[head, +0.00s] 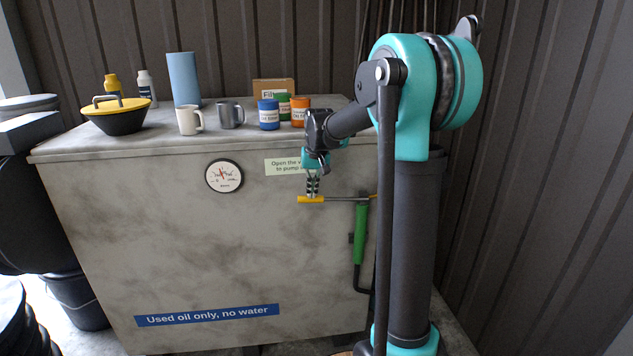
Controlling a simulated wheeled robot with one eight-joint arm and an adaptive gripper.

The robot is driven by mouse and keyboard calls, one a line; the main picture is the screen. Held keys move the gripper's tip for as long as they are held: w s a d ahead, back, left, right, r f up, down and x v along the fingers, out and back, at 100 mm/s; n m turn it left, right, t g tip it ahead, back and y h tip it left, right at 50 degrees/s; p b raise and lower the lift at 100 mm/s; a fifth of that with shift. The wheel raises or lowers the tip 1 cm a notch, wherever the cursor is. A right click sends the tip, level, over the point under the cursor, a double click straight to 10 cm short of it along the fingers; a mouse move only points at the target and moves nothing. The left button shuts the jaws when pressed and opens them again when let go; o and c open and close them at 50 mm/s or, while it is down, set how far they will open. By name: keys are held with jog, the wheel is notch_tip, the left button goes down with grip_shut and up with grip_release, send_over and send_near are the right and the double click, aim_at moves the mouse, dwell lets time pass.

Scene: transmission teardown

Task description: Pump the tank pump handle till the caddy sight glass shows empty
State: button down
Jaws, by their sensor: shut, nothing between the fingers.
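The tank (130,220) is a large grey mottled box with a flat top. On its front right is a green upright pump (360,235). The pump handle (345,199) is a thin metal bar reaching left, roughly level, with a yellow grip (310,200) at its end. My gripper (312,190) points down with its fingers shut and empty, just above the yellow grip. I cannot tell whether the fingertips touch it. My arm hides part of the pump's right side. No caddy sight glass can be made out.
A round gauge (225,176) and a label (285,167) are on the tank front, with a blue sign (207,315) below. Mugs, a blue cylinder (184,79), small cans and a yellow-lidded bowl (116,115) stand on top. A corrugated wall (540,180) closes the right side.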

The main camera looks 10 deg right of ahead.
aim_at(309, 200)
jog(key=shift+a+f+h, duration=0.2)
jog(key=shift+f+h, duration=0.1)
jog(key=shift+f, duration=0.25)
jog(key=shift+a+f+h, duration=0.15)
jog(key=shift+f+h, duration=0.15)
jog(key=shift+f, duration=1.05)
jog(key=shift+s+f, duration=0.1)
jog(key=shift+f, duration=0.05)
jog(key=shift+a+f, duration=0.1)
jog(key=shift+r, duration=0.45)
notch_tip(309, 200, up, 13)
jog(key=s+a, duration=0.1)
jog(key=s, duration=0.1)
jog(key=shift+s+a, duration=0.15)
jog(key=shift+s, duration=0.1)
